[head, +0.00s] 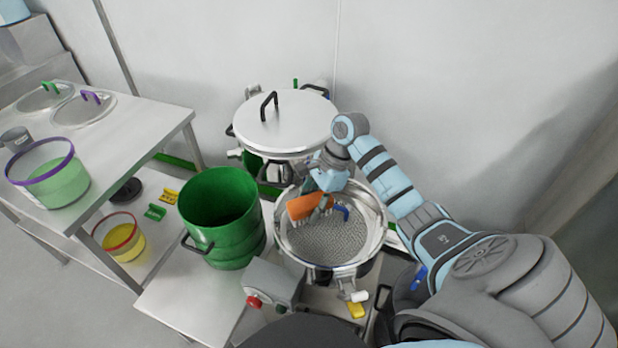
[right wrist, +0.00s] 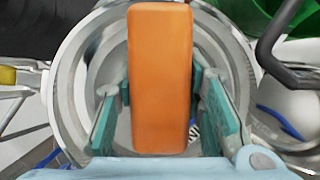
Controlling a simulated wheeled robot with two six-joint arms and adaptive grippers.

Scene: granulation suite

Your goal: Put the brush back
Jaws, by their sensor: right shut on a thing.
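The brush (head: 303,206) has an orange block body, with pale bristles just showing at its lower left edge in the head view. My right gripper (head: 318,203) is shut on it and holds it over the far left part of the round steel sieve (head: 378,245). In the right wrist view the orange brush (right wrist: 161,80) lies between the two teal finger pads, its long side running away from the camera. Whether the bristles touch the mesh cannot be told. My left gripper is not in view.
A lidded steel vessel (head: 290,125) stands behind the sieve. A green bucket (head: 220,215) is to its left, and a grey box with a red button (head: 255,300) is in front. A small blue part (head: 342,212) shows beside the gripper. A steel table (head: 125,150) stands at left.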

